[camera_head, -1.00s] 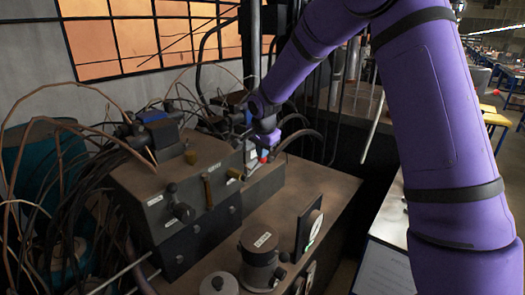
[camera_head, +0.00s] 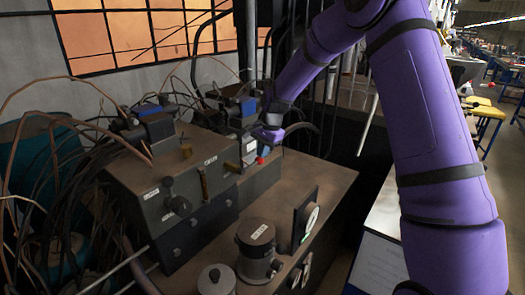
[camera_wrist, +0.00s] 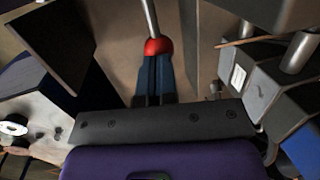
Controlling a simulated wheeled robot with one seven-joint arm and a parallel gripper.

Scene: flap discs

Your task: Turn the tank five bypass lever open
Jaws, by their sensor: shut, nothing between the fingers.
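A lever with a red ball knob (camera_wrist: 157,46) on a metal rod shows in the wrist view, right at the tips of my fingers. In the head view its red knob (camera_head: 260,160) is a small spot just below my gripper (camera_head: 268,146), beside the dark valve block. My gripper's two dark blue fingers (camera_wrist: 155,62) are together, with nothing between them. The tips look very close to the knob; I cannot tell whether they touch it. The labels are too small to read, so I cannot confirm which lever is tank five's.
A dark box (camera_head: 165,205) with a black-knobbed lever (camera_head: 177,204) and a brass lever (camera_head: 203,182) stands to the left. Cables crowd the left and back. The brown top (camera_head: 285,185) has some bare room.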

